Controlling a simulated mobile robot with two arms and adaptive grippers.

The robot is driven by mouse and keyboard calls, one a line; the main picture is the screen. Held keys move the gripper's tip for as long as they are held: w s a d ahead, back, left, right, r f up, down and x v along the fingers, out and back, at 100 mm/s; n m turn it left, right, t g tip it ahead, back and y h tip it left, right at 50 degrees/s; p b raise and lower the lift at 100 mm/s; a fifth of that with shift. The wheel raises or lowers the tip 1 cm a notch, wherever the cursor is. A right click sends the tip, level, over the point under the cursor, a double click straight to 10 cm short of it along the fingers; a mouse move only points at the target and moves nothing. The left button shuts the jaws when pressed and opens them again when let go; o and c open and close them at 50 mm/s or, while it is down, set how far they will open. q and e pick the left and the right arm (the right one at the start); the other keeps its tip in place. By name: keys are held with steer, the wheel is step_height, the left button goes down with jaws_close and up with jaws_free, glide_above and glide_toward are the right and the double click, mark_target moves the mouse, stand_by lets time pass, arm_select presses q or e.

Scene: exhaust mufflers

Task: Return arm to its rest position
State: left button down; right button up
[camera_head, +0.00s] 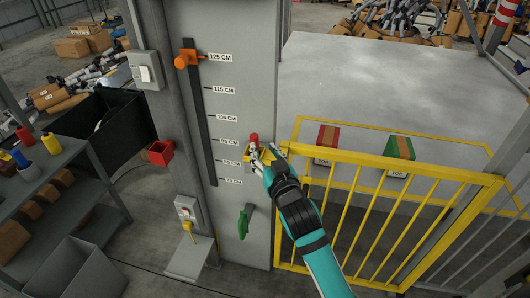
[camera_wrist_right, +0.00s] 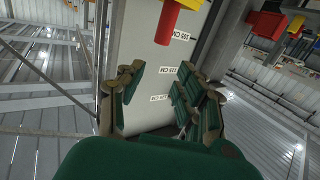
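My right arm, in teal and black, reaches up from the bottom of the head view. Its gripper (camera_head: 262,156) is in front of the grey height-marked panel (camera_head: 235,100), close to a red cylinder (camera_head: 254,139) on a yellow mount. In the right wrist view the gripper's fingers (camera_wrist_right: 153,92) are spread with an empty gap between them. The red cylinder (camera_wrist_right: 167,24) appears beyond the fingertips, apart from them. The fingers partly cover the yellow mount in the head view. My left gripper is in neither view.
A yellow railing (camera_head: 395,160) stands right of my arm. An orange slider knob (camera_head: 187,59) and a green handle (camera_head: 245,220) are on the panel. A shelf with bottles (camera_head: 50,143) is at left. Red and green boxes (camera_head: 400,150) lie beyond the railing.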

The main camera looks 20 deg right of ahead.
steer(key=shift+f, duration=0.1)
step_height(320, 180, down, 23)
steer(key=s+a+n+g, duration=0.1)
steer(key=s+g, duration=0.2)
steer(key=g, duration=0.2)
steer(key=s+f+n+g+y, duration=0.15)
steer(key=s+f, duration=0.25)
steer(key=f, duration=0.4)
steer(key=s+f+g+h, duration=0.1)
steer(key=s+f+g, duration=0.1)
steer(key=s+f, duration=0.5)
steer(key=s+d+f+g, duration=0.2)
steer(key=s+f+g, duration=0.2)
steer(key=s+f, duration=1.35)
steer(key=s+d+f+g, duration=0.1)
steer(key=s+f+g, duration=0.1)
steer(key=s, duration=0.7)
steer(key=s+d+f+g, duration=0.1)
steer(key=s+f, duration=0.3)
steer(key=s, duration=0.5)
steer(key=shift+s+d+g, duration=0.35)
steer(key=shift+s+d, duration=0.05)
steer(key=shift+d, duration=0.1)
